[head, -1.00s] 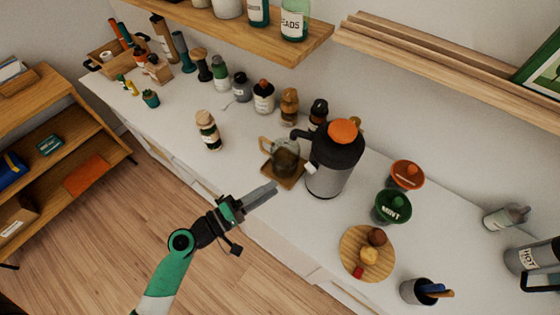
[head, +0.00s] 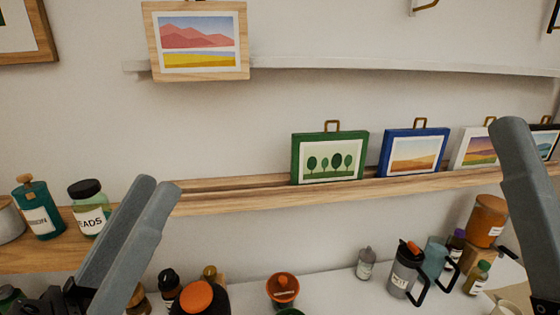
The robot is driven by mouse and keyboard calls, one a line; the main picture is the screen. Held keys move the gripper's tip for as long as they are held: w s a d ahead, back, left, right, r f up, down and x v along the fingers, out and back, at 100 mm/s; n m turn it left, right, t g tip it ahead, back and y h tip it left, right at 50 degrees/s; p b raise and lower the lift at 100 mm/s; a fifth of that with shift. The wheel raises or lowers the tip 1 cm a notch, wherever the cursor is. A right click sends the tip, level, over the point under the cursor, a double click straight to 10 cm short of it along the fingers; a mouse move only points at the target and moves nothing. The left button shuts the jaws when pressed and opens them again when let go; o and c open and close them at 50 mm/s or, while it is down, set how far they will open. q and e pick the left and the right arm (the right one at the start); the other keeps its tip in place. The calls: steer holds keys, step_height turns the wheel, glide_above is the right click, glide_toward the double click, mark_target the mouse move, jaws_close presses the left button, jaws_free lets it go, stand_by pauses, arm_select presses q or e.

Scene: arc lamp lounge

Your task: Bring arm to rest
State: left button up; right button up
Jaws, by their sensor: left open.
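The task names only an arm.
A wooden ledge (head: 235,200) crosses the wall, bearing a green-framed picture (head: 331,158) and a blue-framed picture (head: 413,153). Jars stand on the shelf (head: 35,258) at left. Below, the white counter (head: 345,293) holds a grey mug (head: 405,268) and several bottles.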

arm_select(q)
steer(key=s+a+r+n+t+y+p, duration=0.25)
steer(key=a+r+t+y, duration=0.35)
steer(key=r+y, duration=0.4)
step_height(320, 180, up, 28)
steer(key=g+p, duration=0.1)
steer(key=p, duration=2.8)
steer(key=shift+s+a+f+g, duration=0.2)
steer(key=shift+s+g, duration=0.1)
steer(key=shift+s, duration=0.05)
